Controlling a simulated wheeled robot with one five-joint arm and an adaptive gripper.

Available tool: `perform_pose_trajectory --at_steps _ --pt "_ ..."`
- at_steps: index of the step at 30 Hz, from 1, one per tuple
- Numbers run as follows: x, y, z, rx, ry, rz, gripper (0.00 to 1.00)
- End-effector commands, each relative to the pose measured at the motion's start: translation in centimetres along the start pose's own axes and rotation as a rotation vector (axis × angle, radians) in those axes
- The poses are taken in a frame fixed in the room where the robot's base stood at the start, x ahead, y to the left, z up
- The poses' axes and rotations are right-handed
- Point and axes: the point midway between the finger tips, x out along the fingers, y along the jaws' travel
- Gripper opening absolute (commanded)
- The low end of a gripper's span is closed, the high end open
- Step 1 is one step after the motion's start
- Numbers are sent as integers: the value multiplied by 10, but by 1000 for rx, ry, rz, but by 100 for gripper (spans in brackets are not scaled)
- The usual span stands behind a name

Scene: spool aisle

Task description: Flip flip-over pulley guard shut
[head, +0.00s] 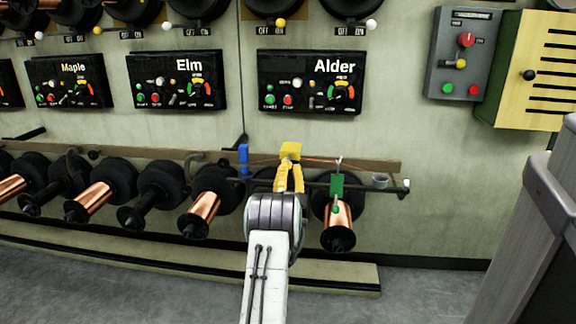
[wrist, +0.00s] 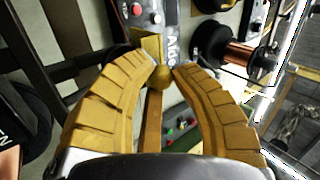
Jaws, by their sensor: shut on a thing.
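The pulley guard (head: 290,149) is a yellow block on the brown rail, right at my fingertips in the head view. In the wrist view the yellow guard (wrist: 151,44) shows just beyond the fingertips, with a round brass-coloured knob between them. My gripper (head: 289,168) points away from me at the guard. In the wrist view my gripper (wrist: 166,68) has its two curved yellow fingers closed on the knob (wrist: 162,76). The pulley under the guard is hidden, and I cannot tell how far the guard is turned.
A blue block (head: 243,158) stands left of the guard and a green bracket (head: 337,187) right of it, with thin copper wire near them. Copper spools (head: 208,214) line the rail. The Alder panel (head: 309,82) is on the wall above. A grey post (head: 553,210) stands at right.

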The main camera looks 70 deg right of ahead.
Motion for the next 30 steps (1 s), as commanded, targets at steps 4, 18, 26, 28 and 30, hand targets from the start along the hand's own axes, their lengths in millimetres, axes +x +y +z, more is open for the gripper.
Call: perform_pose_trajectory --at_steps 4,18,26,28,30 --pt "0 2 3 1 3 -25 0" --pt "0 3 4 1 4 -33 0" --pt "0 3 2 0 6 -34 46" --pt "0 3 2 0 6 -34 48" --pt "0 3 2 0 7 -34 48"
